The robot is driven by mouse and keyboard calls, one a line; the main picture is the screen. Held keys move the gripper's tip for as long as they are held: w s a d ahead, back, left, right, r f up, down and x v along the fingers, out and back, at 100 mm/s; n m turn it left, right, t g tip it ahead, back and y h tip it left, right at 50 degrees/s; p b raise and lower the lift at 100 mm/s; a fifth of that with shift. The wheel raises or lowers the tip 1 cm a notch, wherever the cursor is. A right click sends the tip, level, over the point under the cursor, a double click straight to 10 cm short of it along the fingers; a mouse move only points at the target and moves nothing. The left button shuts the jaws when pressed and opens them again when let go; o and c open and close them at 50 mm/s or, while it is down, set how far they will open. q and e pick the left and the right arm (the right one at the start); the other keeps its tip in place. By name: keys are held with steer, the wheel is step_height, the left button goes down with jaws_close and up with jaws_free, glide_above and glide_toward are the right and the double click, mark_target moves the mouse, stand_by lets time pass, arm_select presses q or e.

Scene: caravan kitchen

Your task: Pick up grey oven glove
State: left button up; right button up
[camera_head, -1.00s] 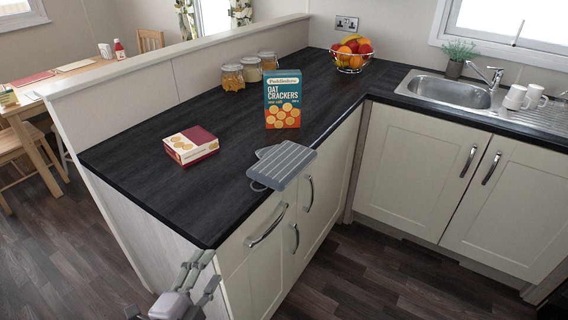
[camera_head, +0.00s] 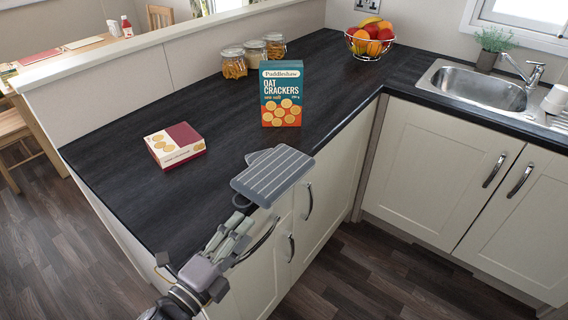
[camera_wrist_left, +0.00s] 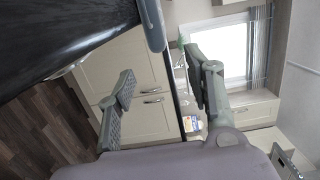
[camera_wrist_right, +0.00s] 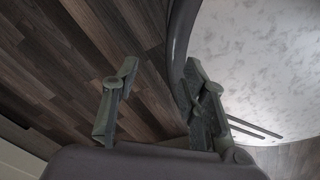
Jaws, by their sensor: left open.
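The grey oven glove (camera_head: 272,177) has pale stripes and lies at the front edge of the dark worktop, its near end and loop jutting past the edge. In the left wrist view a grey-blue strip of the glove (camera_wrist_left: 152,24) shows at the top, ahead of the fingers. My left gripper (camera_head: 238,226) is open and empty, just below and near the glove's loop end, beside the cabinet front. Whether it touches the loop I cannot tell. My right gripper (camera_wrist_right: 155,88) shows only in its own wrist view, with fingers apart and nothing held.
A red and cream cracker box (camera_head: 175,146) lies left of the glove. An upright oat crackers box (camera_head: 281,94) stands behind it. Jars (camera_head: 234,64) and a fruit bowl (camera_head: 370,40) are farther back. Cabinet handles (camera_head: 308,201) stick out below the edge. The near left worktop is clear.

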mark_target(266, 204)
arm_select(q)
steer(key=x, duration=0.2)
steer(key=p+x, duration=0.1)
steer(key=x, duration=0.2)
steer(key=shift+w+d+r, duration=0.1)
steer(key=shift+w+r, duration=0.2)
steer(key=shift+w, duration=0.05)
steer(key=x, duration=0.2)
steer(key=p+x, duration=0.1)
steer(key=x, duration=0.1)
steer(key=shift+w+d+f, duration=0.2)
steer(key=shift+w, duration=0.1)
steer(key=shift+w+d, duration=0.2)
steer(key=shift+w, duration=0.2)
steer(key=shift+w+d, duration=0.15)
steer(key=shift+w, duration=0.15)
steer(key=x, duration=0.4)
steer(key=shift+w+f+p, duration=0.3)
steer(key=shift+f+p, duration=0.05)
steer(key=shift+p, duration=0.05)
arm_select(e)
steer(key=r, duration=0.1)
steer(key=s+r, duration=0.1)
steer(key=a+r, duration=0.1)
steer(key=shift+s, duration=0.25)
arm_select(q)
steer(key=shift+s, duration=0.1)
steer(key=shift+c, duration=0.6)
